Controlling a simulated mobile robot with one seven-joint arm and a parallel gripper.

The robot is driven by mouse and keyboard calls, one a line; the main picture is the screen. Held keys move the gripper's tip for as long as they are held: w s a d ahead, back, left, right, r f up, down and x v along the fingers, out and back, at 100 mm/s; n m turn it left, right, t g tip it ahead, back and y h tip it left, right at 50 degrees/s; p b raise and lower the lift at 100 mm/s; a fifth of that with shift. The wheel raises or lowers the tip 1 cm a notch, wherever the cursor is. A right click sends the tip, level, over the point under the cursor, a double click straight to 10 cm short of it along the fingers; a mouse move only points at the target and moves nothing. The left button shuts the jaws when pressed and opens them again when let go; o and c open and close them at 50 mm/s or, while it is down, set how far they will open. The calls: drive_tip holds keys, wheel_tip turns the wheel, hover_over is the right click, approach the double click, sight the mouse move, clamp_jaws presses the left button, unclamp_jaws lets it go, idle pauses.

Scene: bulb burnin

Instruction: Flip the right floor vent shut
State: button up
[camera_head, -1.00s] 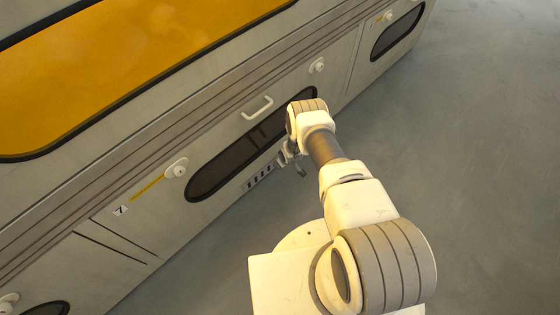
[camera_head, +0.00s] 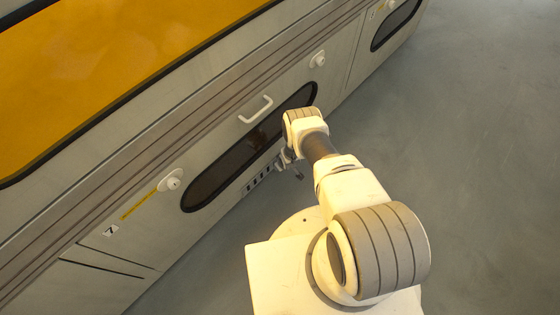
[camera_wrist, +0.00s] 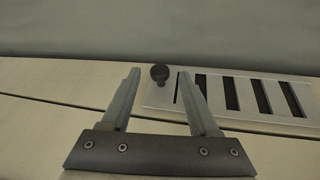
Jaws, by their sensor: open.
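The floor vent (camera_wrist: 234,104) is a light metal plate with several dark slots, low on the cabinet front. In the head view the vent (camera_head: 259,181) shows partly, below the long dark window, with my arm hiding its right part. A dark round knob (camera_wrist: 159,73) stands at the vent's left end in the wrist view. My gripper (camera_wrist: 158,75) is open, and the knob appears between its two fingertips. I cannot tell whether the fingers touch it. In the head view my gripper (camera_head: 290,166) is small and close to the cabinet's lower edge.
The grey cabinet (camera_head: 150,250) runs diagonally, with a white handle (camera_head: 256,109), a dark window (camera_head: 215,180) and round white knobs (camera_head: 171,180). An orange panel (camera_head: 110,70) lies above. The grey floor (camera_head: 470,150) to the right is clear.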

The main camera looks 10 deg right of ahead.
drive_tip(key=shift+w+f, duration=0.1)
drive_tip(key=shift+f, duration=0.3)
clamp_jaws()
idle(1.4)
